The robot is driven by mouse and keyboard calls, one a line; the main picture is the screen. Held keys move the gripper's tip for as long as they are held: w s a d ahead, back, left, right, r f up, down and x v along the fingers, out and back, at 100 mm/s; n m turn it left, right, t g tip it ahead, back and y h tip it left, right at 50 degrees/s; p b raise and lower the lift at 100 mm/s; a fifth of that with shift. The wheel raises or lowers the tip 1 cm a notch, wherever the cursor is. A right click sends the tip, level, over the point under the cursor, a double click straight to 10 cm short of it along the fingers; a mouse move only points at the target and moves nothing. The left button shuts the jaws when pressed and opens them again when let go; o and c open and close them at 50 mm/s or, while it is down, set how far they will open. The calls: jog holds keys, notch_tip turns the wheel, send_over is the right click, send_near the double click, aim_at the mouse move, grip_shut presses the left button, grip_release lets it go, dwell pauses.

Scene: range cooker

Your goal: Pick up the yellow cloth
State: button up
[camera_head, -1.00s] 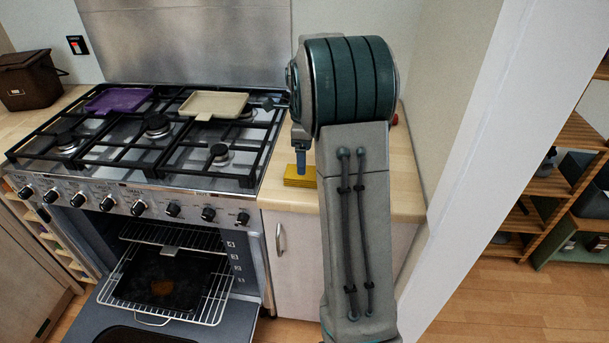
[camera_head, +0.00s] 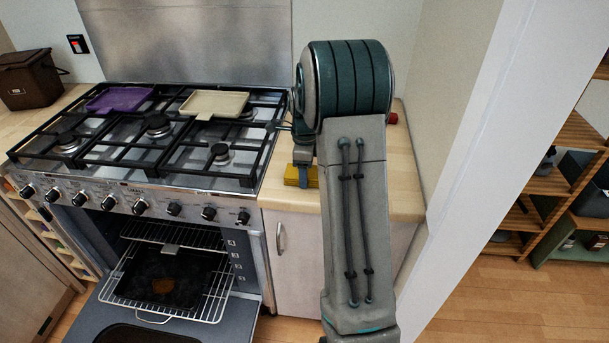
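The yellow cloth (camera_head: 292,174) lies folded on the wooden counter (camera_head: 402,178) just right of the cooker. My arm hides its right part. My gripper (camera_head: 303,182) points down at the cloth, and one blue-grey finger shows in front of it, low against it. The other finger is hidden, so I cannot tell whether the gripper is open or shut on the cloth.
The cooker's hob (camera_head: 160,140) with black grates is close on the left, bearing a purple tray (camera_head: 119,99) and a cream tray (camera_head: 214,103). Its oven door is open with a rack (camera_head: 214,301) pulled out. A red object (camera_head: 392,118) lies at the back right. A wall bounds the counter's right side.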

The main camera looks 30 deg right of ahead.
jog(key=r, duration=0.4)
jog(key=shift+s+d+r+b, duration=0.15)
jog(key=shift+d+r+b, duration=0.15)
jog(key=shift+b, duration=0.1)
jog(key=s+d+r+b, duration=0.1)
jog(key=s+d+r, duration=0.5)
jog(key=d, duration=0.3)
jog(key=shift+s+r, duration=0.2)
jog(key=shift+r, duration=0.05)
